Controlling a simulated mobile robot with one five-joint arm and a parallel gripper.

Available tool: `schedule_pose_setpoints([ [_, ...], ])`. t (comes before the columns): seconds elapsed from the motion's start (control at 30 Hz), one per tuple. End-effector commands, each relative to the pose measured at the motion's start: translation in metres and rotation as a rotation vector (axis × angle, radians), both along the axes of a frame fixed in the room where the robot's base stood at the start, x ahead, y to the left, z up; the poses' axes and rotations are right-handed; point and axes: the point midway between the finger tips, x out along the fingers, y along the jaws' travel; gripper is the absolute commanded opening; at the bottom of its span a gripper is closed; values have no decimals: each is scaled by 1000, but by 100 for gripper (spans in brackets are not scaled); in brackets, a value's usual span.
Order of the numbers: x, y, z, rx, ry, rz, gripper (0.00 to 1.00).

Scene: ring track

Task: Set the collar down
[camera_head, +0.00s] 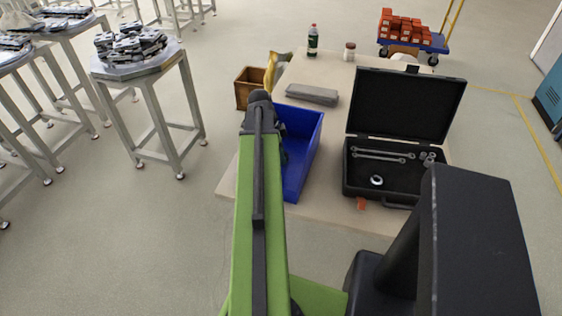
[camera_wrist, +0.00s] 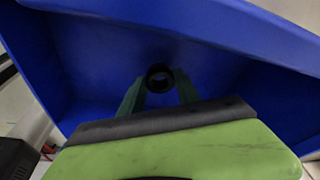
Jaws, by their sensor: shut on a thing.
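My gripper (camera_wrist: 160,92) is shut on a dark round collar (camera_wrist: 172,78), held between its two green fingers in the wrist view. The collar's open hole faces the camera. Blue walls of the bin (camera_wrist: 225,35) lie behind and around the gripper in that view. I cannot tell whether the collar touches the bin floor. In the head view the blue bin (camera_head: 309,130) stands on the table, and my green arm reaches over its left part. The arm hides the fingers and the collar there.
An open black case (camera_head: 408,105) with wrenches and a silver ring (camera_head: 376,181) lies on the table (camera_head: 335,212) right of the bin.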

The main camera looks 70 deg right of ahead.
Motion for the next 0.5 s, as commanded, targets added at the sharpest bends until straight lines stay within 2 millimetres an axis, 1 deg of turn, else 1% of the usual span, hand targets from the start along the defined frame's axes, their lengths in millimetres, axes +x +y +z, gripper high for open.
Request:
schedule_pose_setpoints([
  [0.03,0,0,-16,0,0,0,0],
  [0.27,0,0,-13,0,0,0,0],
  [0.43,0,0,-18,0,0,1,0],
  [0.47,0,0,-16,0,0,1,43],
  [0.5,0,0,-16,0,0,1,48],
])
